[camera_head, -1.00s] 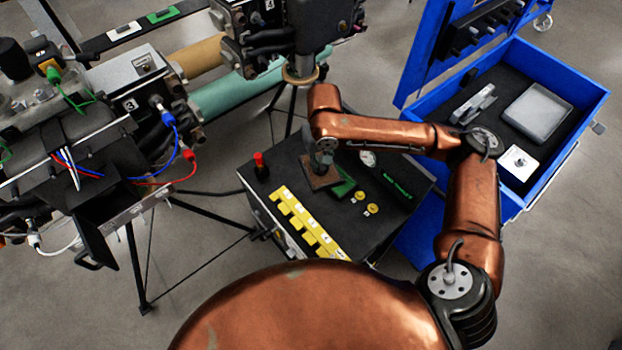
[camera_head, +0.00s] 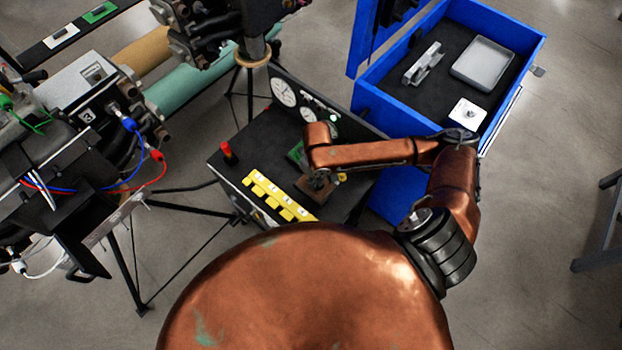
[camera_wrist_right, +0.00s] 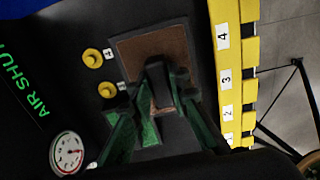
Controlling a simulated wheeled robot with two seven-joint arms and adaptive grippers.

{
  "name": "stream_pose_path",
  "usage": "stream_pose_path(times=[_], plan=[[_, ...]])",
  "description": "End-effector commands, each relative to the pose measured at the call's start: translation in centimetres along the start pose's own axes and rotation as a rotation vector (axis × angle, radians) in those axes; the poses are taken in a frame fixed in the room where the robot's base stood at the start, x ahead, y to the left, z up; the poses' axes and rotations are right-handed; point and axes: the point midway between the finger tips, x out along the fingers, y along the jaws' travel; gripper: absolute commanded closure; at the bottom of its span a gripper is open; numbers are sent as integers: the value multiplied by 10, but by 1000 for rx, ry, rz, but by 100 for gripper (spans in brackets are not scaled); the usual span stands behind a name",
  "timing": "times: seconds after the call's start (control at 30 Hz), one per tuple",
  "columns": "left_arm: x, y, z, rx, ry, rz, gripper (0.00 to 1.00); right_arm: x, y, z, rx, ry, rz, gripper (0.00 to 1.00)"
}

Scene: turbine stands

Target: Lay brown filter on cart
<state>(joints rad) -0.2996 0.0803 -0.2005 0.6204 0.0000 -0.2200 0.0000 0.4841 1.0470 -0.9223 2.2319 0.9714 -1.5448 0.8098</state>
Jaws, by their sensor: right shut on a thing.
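The brown filter (camera_head: 313,190) is a square brown plate over the top of the black panel box. It also shows in the right wrist view (camera_wrist_right: 150,46), with a dark border around its brown face. My right gripper (camera_head: 319,179) is shut on it from above; its fingers show in the right wrist view (camera_wrist_right: 163,90). I cannot tell whether the filter touches the box. The blue cart (camera_head: 449,133) stands open to the right, apart from the filter. My left gripper is not in view.
The black box (camera_head: 232,158) has yellow numbered tabs (camera_head: 275,196), a red knob (camera_head: 226,149) and gauges (camera_head: 284,92). The cart's dark tray holds a grey container (camera_head: 482,63), a metal bracket (camera_head: 423,64) and a white card (camera_head: 467,113); bare room lies between them.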

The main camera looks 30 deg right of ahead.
Motion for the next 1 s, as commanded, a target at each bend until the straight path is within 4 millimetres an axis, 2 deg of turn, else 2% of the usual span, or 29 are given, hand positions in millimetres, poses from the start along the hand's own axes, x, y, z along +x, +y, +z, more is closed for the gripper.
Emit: stream_pose_path(times=[0.1,0.27,0.5,0.87,0.9,1.0], plan=[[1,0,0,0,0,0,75,17,0,0,2,1,1,100],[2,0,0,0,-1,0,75,28,0,0,2,0,0,100],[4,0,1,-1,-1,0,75,59,0,0,1,0,1,100],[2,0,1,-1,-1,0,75,62,0,0,1,1,1,100],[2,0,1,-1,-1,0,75,63,0,-1,1,1,1,82],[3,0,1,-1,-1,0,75,63,0,0,1,1,1,75]])
